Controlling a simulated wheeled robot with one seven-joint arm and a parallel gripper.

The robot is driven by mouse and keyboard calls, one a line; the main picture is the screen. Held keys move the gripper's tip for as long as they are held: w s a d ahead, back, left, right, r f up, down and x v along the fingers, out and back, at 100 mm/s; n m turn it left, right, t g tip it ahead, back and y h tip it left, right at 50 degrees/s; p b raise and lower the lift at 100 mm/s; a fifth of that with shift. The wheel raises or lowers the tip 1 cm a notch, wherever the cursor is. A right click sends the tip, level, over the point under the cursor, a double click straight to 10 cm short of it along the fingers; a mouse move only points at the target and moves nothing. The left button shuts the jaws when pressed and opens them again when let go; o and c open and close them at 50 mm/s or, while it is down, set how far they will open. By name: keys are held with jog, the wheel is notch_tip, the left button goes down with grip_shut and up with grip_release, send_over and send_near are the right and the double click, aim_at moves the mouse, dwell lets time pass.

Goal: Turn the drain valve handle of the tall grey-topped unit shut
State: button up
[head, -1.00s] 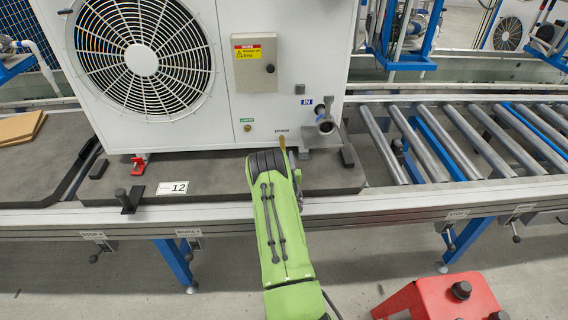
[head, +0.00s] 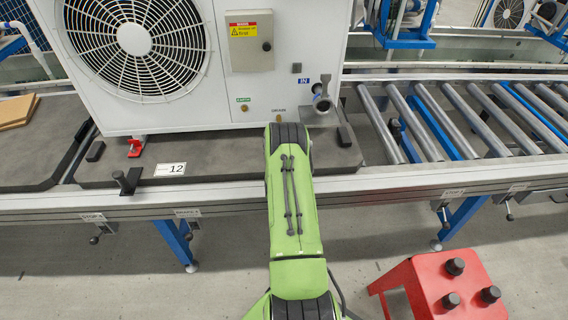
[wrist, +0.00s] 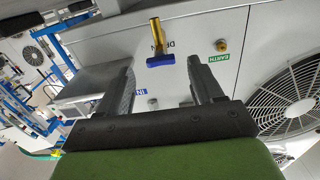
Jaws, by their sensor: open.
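The unit is a white cabinet (head: 240,90) with a large round fan grille; its top is out of frame. In the wrist view its face (wrist: 185,75) carries a brass drain valve (wrist: 155,34) with a short blue handle (wrist: 160,60). The blue bar lies crosswise to the brass body in that view. My gripper (wrist: 160,65) is open, its two dark fingers pointing at the face, one on each side of the handle in the picture. I see no contact; the depth gap is unclear. In the head view my green arm hides the gripper and handle.
A grey pipe port (head: 321,104) marked IN sticks out right of the valve area. An EARTH fitting (head: 245,108) sits to its left. The unit stands on a dark pallet (head: 225,172) on a roller conveyor (head: 450,120). A red stand (head: 425,290) is at lower right.

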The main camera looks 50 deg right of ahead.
jog(key=p+v, duration=0.1)
jog(key=v, duration=0.9)
jog(key=shift+s+a+p, duration=0.25)
jog(key=shift+p, duration=0.15)
jog(key=w+a+r+n+y+p, duration=0.25)
jog(key=w+r, duration=0.25)
jog(key=r, duration=0.4)
jog(key=w+a+r+n+y+p, duration=0.1)
jog(key=w+a+r+y+p, duration=0.2)
jog(key=w+r, duration=0.4)
jog(key=s+a+r+n+g+y+p, duration=0.2)
jog(key=s+a+r+y, duration=0.1)
jog(key=a+r, duration=1)
jog(key=s+a+r+n+g+y+p, duration=0.2)
jog(key=s+a+r, duration=0.2)
jog(key=s+a, duration=0.4)
jog(key=s+a+r+n+g+y+p, duration=0.2)
jog(key=s+a, duration=0.6)
jog(key=s, duration=0.5)
notch_tip(320, 180, up, 2)
jog(key=shift+s+a+r+y, duration=0.25)
jog(key=shift+s+y, duration=0.1)
jog(key=shift+y, duration=0.2)
